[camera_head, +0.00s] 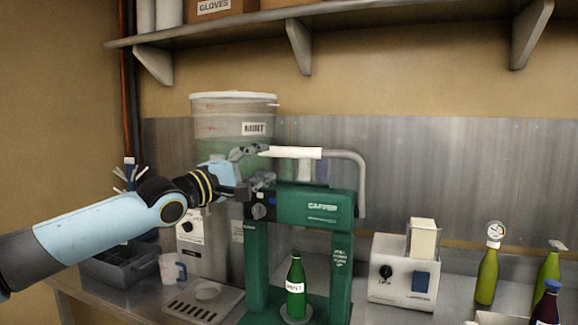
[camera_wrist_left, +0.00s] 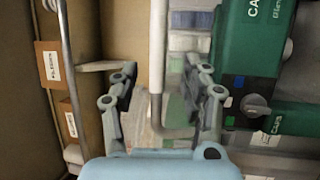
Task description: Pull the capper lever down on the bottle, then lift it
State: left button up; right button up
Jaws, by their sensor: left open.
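The green capper (camera_head: 310,206) stands on the counter. Its lever is up, with a white grip (camera_head: 291,152) lying level above the head and a grey bent bar at the right. A green bottle (camera_head: 296,275) stands upright under the head on a round pad. My left gripper (camera_head: 263,165) is open by the left end of the grip, in front of the large bucket. In the left wrist view the pale lever bar (camera_wrist_left: 158,50) runs between the open fingers (camera_wrist_left: 160,85), with room on both sides. I cannot tell contact. My right gripper is not in view.
A large bucket (camera_head: 205,120) labelled MINT stands behind the capper. A grey tray (camera_head: 120,268), a mug (camera_head: 168,268) and a drip tray (camera_head: 190,308) are at left. A white device (camera_head: 402,283) and several bottles (camera_head: 487,275) are at right. A shelf (camera_head: 350,16) hangs above.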

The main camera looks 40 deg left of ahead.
aim_at(283, 154)
pick_arm(q)
jog(key=b+x, duration=0.3)
jog(key=b, duration=0.2)
jog(key=shift+w+d+f, duration=0.1)
jog(key=shift+w+d, duration=0.05)
jog(key=x, duration=0.4)
jog(key=shift+r+b, duration=0.25)
jog(key=shift+b, duration=0.1)
jog(key=shift+w+d+r, duration=0.15)
jog(key=shift+w, duration=0.5)
jog(key=shift+c, duration=0.4)
grip_shut()
